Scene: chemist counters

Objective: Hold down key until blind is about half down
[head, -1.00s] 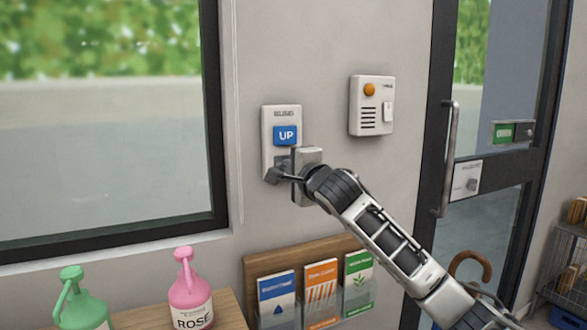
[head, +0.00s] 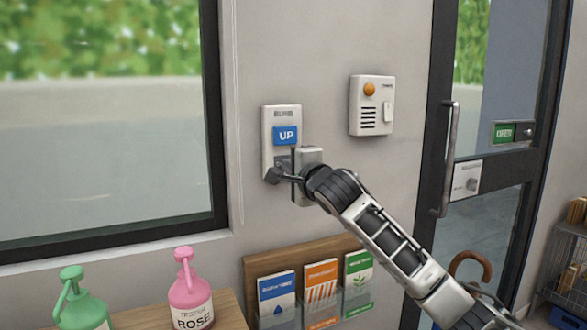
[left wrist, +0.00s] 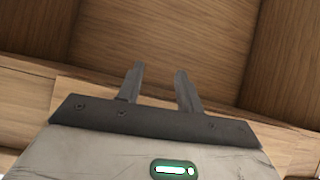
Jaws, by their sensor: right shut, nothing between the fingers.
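A pale wall control plate (head: 268,140) has a blue key marked UP (head: 286,135) on its upper half. My right gripper (head: 273,176) is shut and empty, at the lower part of this plate, just below the UP key.
An intercom-like box (head: 371,106) with an orange button is on the wall at right. A glass door (head: 490,140) is further right. Below are leaflets in a wooden rack (head: 262,262), a pink bottle (head: 190,290) and a green bottle (head: 82,305).

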